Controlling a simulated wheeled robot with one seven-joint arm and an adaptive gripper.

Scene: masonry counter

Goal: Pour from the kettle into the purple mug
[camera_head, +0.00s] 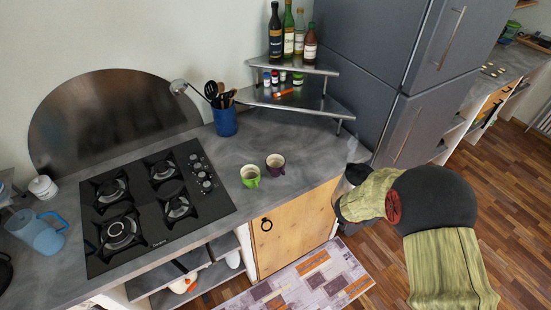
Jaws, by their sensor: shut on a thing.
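The purple mug (275,164) stands upright on the grey counter, just right of a green mug (250,176). My gripper (352,178) is at the counter's right end, right of the purple mug and apart from it. It is shut on a pale grey, partly see-through thing (358,153), which I take to be the kettle. My arm hides most of the gripper and of this thing, so its tilt and spout cannot be made out. The inside of the purple mug is too small to read.
A two-level corner shelf (300,103) with bottles and jars stands behind the mugs. A blue utensil holder (225,120) and a black gas hob (155,205) are to the left. A blue jug (36,232) is at far left. A tall grey fridge (415,125) stands behind my gripper.

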